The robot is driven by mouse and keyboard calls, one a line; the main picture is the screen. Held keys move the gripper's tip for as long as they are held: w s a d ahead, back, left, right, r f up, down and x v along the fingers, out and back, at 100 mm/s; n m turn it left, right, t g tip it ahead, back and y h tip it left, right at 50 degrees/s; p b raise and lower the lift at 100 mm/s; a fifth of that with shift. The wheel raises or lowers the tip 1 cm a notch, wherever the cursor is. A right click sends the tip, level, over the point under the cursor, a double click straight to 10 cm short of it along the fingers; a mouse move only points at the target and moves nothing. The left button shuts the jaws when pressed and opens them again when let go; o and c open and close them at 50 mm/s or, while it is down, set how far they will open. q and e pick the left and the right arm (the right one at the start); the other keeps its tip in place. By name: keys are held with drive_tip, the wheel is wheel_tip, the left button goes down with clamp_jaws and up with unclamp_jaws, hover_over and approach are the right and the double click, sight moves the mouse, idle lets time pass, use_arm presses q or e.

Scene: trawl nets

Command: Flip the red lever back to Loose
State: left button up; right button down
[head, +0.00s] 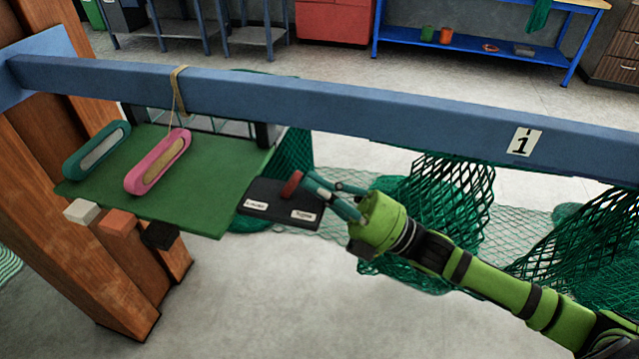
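The red lever (292,184) stands on a dark plate (279,198) beside the green board. The plate carries two small white labels, a left one (256,205) and a right one (303,215); their print is too small to read surely. The lever's handle shows above the plate's far side, and I cannot tell which label it points to. My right gripper (313,182) reaches in from the right with its fingertips right beside the red handle. Whether they touch it, and how far apart the fingers are, is unclear. My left gripper is not in view.
A blue beam (400,110) with a "1" tag crosses behind the plate. Green netting (440,200) hangs below it. A green board (215,190) holds a teal net needle (97,150) and a pink one (158,162). White, orange and black blocks sit at its front edge.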

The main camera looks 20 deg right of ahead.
sight(303, 175)
drive_tip(key=shift+w+a+r+g+h+p, duration=0.15)
drive_tip(key=shift+r+g+h+p, duration=0.35)
drive_tip(key=shift+p, duration=1.1)
drive_tip(key=shift+w+a+r+g+h+p, duration=0.1)
drive_tip(key=shift+a+r+g+h+p, duration=0.35)
drive_tip(key=shift+p, duration=1.2)
drive_tip(key=shift+w+d+r+g+h+p, duration=0.1)
drive_tip(key=shift+r+g+h+p, duration=0.15)
drive_tip(key=shift+r+h+p, duration=0.9)
drive_tip(key=shift+a+f+y+p, duration=0.15)
drive_tip(key=shift+f+y+p, duration=0.2)
drive_tip(key=shift+f, duration=0.5)
drive_tip(key=shift+w+a, duration=0.15)
drive_tip(key=shift+w+a+r, duration=0.1)
drive_tip(key=shift+w+a, duration=0.1)
drive_tip(key=shift+a, duration=0.05)
